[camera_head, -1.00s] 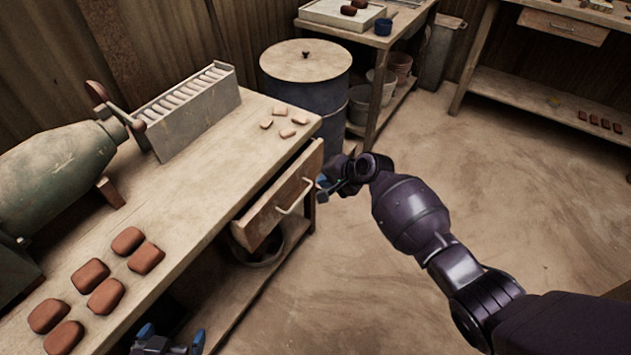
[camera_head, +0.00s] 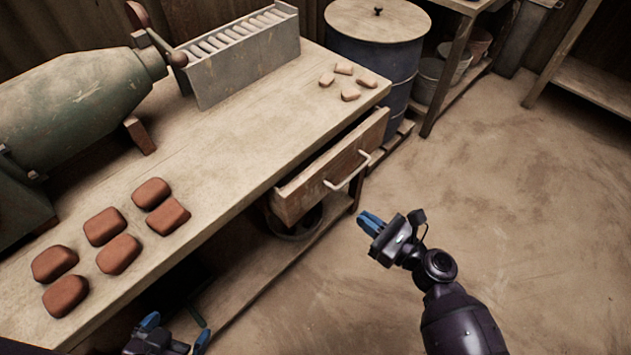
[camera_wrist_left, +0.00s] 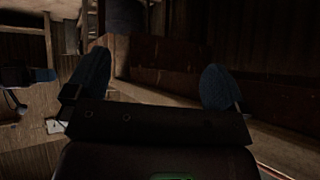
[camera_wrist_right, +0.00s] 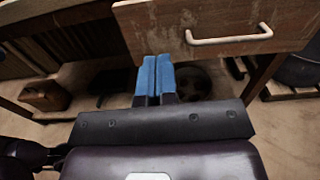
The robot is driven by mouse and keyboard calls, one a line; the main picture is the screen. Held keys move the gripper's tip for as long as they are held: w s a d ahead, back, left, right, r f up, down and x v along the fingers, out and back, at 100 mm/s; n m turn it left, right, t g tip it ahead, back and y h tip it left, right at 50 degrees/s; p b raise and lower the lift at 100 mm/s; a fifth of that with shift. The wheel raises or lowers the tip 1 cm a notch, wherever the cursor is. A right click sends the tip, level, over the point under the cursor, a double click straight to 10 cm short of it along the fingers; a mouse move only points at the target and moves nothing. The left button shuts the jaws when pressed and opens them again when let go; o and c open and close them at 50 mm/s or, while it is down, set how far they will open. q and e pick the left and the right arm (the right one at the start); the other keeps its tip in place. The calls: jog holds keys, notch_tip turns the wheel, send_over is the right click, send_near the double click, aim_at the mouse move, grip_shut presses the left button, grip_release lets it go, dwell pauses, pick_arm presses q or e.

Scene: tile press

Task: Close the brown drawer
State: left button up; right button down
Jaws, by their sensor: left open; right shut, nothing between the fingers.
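The brown drawer (camera_head: 331,166) is pulled partly out of the workbench's front, with a pale bar handle (camera_head: 348,170). Its front and handle also show at the top of the right wrist view (camera_wrist_right: 215,24). My right gripper (camera_head: 371,223) is shut and empty, in front of and below the drawer, apart from the handle. Its blue fingertips in the right wrist view (camera_wrist_right: 155,76) appear just under the drawer's lower edge. My left gripper (camera_head: 176,330) is open and empty, low beside the bench's front edge at the bottom of the head view; its spread fingers show in the left wrist view (camera_wrist_left: 158,84).
The workbench (camera_head: 225,150) carries several red-brown clay blocks (camera_head: 105,226), small pale tiles (camera_head: 343,68), a slotted grey rack (camera_head: 245,55) and a green machine (camera_head: 85,100). A lidded blue drum (camera_head: 375,55) stands beyond the bench's end. The floor (camera_head: 500,190) at right is open.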

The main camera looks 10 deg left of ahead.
aim_at(312, 179)
jog(key=b+x, duration=0.1)
jog(key=x, duration=1.2)
jog(key=shift+w+a+r+b, duration=0.15)
jog(key=shift+w+a+b, duration=0.05)
jog(key=shift+w+b, duration=0.15)
jog(key=shift+x, duration=1.3)
jog(key=shift+r, duration=0.1)
